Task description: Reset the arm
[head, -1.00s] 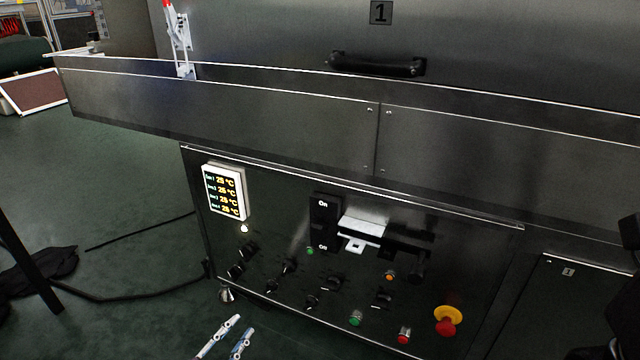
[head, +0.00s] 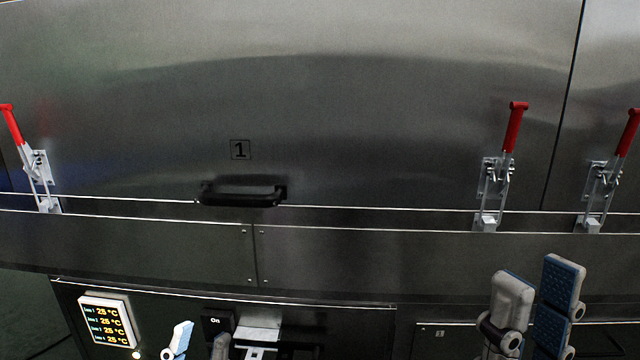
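My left gripper (head: 202,344) shows at the bottom edge of the head view, in front of the control panel. Its two fingertips stand apart with nothing visible between them; the rest is cut off. My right gripper (head: 533,300) is at the lower right, larger in view, fingers pointing up. Its blue-padded fingers are apart, with only the dark machine front behind the gap. Neither gripper appears to touch the machine.
A steel door marked 1 with a black handle (head: 242,194) fills the back. Red-handled toggle clamps stand at left (head: 32,165), right (head: 497,170) and far right (head: 606,172). A steel ledge (head: 330,257) runs above the temperature display (head: 107,322) and black switch (head: 217,323).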

